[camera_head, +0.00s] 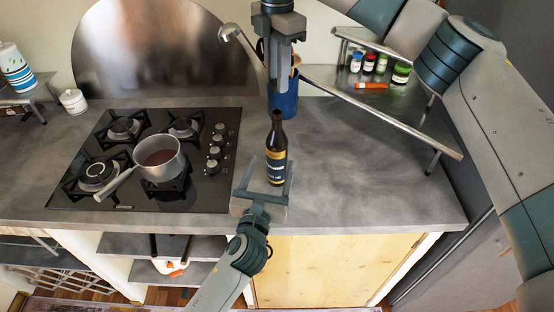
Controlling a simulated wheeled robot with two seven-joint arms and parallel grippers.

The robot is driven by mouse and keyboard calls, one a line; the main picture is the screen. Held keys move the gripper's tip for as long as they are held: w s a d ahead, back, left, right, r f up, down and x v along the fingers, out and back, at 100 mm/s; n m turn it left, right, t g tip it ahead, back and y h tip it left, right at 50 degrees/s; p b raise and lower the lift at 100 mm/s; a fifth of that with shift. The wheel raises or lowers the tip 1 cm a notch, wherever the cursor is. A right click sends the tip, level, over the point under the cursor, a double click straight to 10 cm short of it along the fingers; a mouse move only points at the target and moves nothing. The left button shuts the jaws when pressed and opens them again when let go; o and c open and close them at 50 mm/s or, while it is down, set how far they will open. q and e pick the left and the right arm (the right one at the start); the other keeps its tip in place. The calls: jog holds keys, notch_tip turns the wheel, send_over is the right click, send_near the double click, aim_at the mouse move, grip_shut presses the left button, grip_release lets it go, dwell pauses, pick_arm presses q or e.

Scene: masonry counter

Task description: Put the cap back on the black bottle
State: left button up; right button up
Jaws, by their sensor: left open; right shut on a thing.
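The black bottle (276,152), dark with a yellow-banded label, stands upright on the grey counter near its front edge. Its narrow neck points up and shows no cap. My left gripper (265,178) is open low at the bottle, its fingers to either side of the label; I cannot tell whether either touches. My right gripper (281,86) points down above and behind the bottle's neck in the picture, apart from it. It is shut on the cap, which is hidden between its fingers.
A blue utensil holder (285,104) with a ladle (232,33) stands behind the bottle. A pot (160,158) sits on the hob (120,190) at left. A metal shelf (420,116) with several small jars stands at right. The counter (370,185) right of the bottle is clear.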

pick_arm(q)
jog(key=w, duration=0.2)
jog(key=w+d, duration=0.1)
jog(key=w, duration=0.5)
jog(key=shift+w+d, duration=0.15)
jog(key=shift+d, duration=0.2)
pick_arm(e)
jog(key=shift+w, duration=0.1)
pick_arm(q)
jog(key=shift+c, duration=0.6)
jog(key=c, duration=1.5)
pick_arm(e)
send_over(277, 112)
jog(key=shift+f, duration=2.55)
